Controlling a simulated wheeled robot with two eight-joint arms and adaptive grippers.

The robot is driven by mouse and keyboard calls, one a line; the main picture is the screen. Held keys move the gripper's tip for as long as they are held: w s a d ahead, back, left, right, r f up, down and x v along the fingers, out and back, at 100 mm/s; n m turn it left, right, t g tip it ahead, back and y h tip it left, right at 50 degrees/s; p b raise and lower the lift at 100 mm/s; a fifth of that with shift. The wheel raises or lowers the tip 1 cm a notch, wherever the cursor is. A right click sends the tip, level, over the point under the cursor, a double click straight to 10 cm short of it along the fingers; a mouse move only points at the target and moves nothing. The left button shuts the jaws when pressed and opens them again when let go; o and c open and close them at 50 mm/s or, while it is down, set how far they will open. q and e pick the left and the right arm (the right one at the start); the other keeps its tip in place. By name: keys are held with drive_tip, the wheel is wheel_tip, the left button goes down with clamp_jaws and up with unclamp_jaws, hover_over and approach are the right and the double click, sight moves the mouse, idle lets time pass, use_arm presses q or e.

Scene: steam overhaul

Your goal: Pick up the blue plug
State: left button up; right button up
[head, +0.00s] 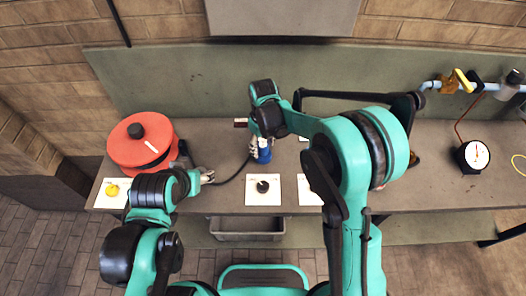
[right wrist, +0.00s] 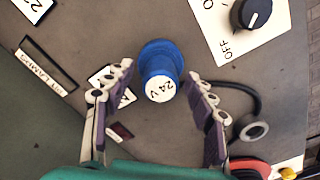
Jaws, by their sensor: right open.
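The blue plug (head: 264,156) stands on the bench under my right gripper (head: 258,143) in the head view. In the right wrist view the blue plug (right wrist: 157,62) has a round blue flange and a white end marked "24 V". My right gripper (right wrist: 159,76) is open, with one finger on each side of the plug. Gaps show between fingers and plug, so it is not gripped. My left gripper (head: 208,177) is low over the bench at the left, near the red round lid; its jaw opening is too small to judge.
A red round vessel (head: 140,145) stands at the left. A white plate with a black knob (head: 263,187) lies in front of the plug. A black cable (right wrist: 246,95) curves beside the right finger. A dial gauge (head: 476,155) and pipe stand at the right. A grey bin (head: 247,229) sits below the bench.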

drive_tip(key=shift+f, duration=0.25)
drive_tip(key=shift+c, duration=0.7)
clamp_jaws()
drive_tip(key=shift+r, duration=0.1)
drive_tip(key=shift+r, duration=0.45)
drive_tip(key=r, duration=0.1)
drive_tip(key=r+p, duration=0.1)
drive_tip(key=r, duration=0.2)
drive_tip(key=shift+s+d+p, duration=0.25)
drive_tip(key=shift+d+p, duration=0.1)
drive_tip(key=shift+d, duration=0.05)
drive_tip(key=s+d+r+p, duration=0.2)
drive_tip(key=s+d+r, duration=0.3)
drive_tip(key=d, duration=0.4)
drive_tip(key=shift+s+r, duration=0.3)
drive_tip(key=shift+r, duration=0.25)
